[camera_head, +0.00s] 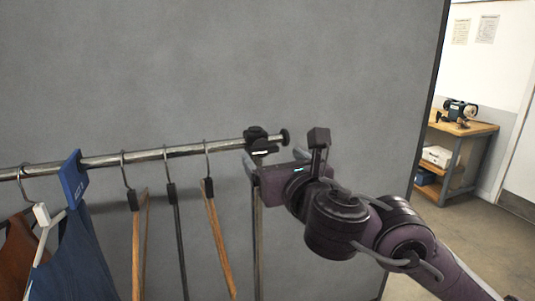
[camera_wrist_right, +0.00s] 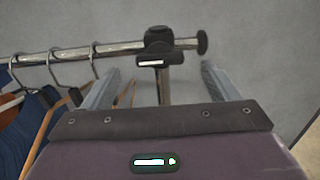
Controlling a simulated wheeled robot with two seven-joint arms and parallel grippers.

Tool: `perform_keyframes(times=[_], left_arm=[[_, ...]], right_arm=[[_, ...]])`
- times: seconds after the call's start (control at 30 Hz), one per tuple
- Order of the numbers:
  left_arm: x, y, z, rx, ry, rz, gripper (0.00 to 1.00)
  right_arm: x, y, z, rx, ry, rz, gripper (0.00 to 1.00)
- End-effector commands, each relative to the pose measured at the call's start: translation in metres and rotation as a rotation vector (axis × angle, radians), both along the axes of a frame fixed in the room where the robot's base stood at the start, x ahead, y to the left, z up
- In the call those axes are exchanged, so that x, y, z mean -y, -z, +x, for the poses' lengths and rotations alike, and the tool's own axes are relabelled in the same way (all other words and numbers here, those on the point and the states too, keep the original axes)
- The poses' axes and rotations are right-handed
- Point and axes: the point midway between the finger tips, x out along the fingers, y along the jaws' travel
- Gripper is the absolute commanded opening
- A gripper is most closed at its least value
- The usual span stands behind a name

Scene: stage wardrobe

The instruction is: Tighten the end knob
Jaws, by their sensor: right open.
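A clothes rail (camera_head: 105,159) runs across to a black clamp fitting (camera_head: 256,137) on top of an upright post (camera_head: 258,225). A black round end piece (camera_head: 285,137) caps the rail; it also shows in the right wrist view (camera_wrist_right: 203,42). A dark knob-like part with a white mark (camera_wrist_right: 149,60) sits under the fitting; I cannot tell which part is the end knob. My right gripper (camera_wrist_right: 160,76) is open and empty, just below the fitting, its fingers apart on either side of the post. My left gripper is out of view.
Several hangers (camera_head: 216,235) hang left of the post, with a blue garment (camera_head: 75,260) and a blue tag (camera_head: 73,180) farther left. A grey panel (camera_head: 330,60) stands behind the rail. A wooden workbench (camera_head: 465,126) with a machine stands at the far right.

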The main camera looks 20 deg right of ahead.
Motion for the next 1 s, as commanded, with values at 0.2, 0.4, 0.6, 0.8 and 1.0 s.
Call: perform_keyframes(times=[0.2,0.4,0.6,0.8,1.0], left_arm=[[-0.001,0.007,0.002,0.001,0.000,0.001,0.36],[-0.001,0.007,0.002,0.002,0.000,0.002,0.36],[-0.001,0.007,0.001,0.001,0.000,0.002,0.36],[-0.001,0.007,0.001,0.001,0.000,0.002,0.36],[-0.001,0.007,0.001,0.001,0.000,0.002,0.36]], right_arm=[[-0.001,0.000,0.035,0.000,-0.001,0.004,0.82],[-0.002,0.000,0.050,-0.001,-0.001,0.005,0.82],[-0.002,0.000,0.051,-0.001,-0.002,0.004,0.82],[-0.002,0.000,0.051,-0.001,-0.001,0.005,0.64],[-0.002,0.000,0.051,-0.001,-0.001,0.005,0.37]])
